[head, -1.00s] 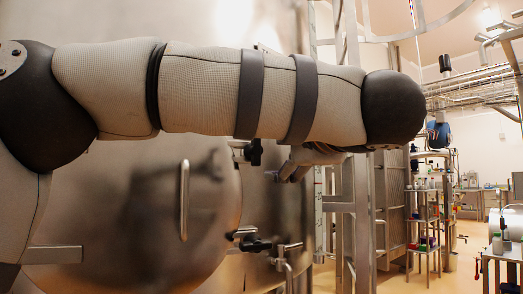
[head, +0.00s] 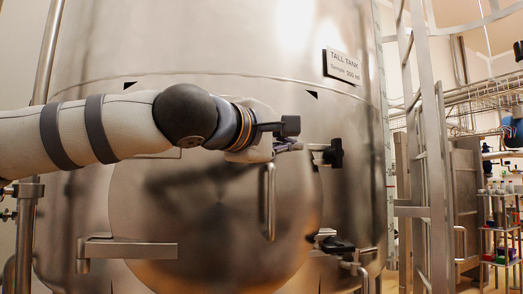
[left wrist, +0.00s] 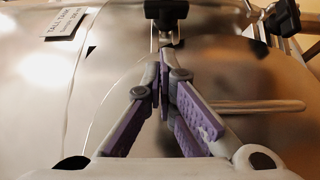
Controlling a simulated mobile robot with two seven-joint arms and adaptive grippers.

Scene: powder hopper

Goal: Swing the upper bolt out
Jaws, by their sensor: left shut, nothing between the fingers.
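The upper bolt has a black knob (head: 334,153) on a short metal shank at the right rim of the round tank door (head: 215,205). In the left wrist view its knob (left wrist: 165,12) is at the top middle, straight beyond the fingertips. My left gripper (head: 297,146) is shut and empty, just left of the upper bolt. Its purple-padded fingers (left wrist: 164,66) meet at the tips close to the shank; I cannot tell whether they touch it. The lower bolt (head: 337,246) sits further down the rim, also seen in the left wrist view (left wrist: 282,17). My right gripper is out of view.
A vertical door handle (head: 269,202) stands out below my left gripper. A metal bracket (head: 125,249) is at the door's left. A ladder frame (head: 430,150) and a shelf of bottles (head: 500,235) stand to the right. A label plate (head: 342,66) is above.

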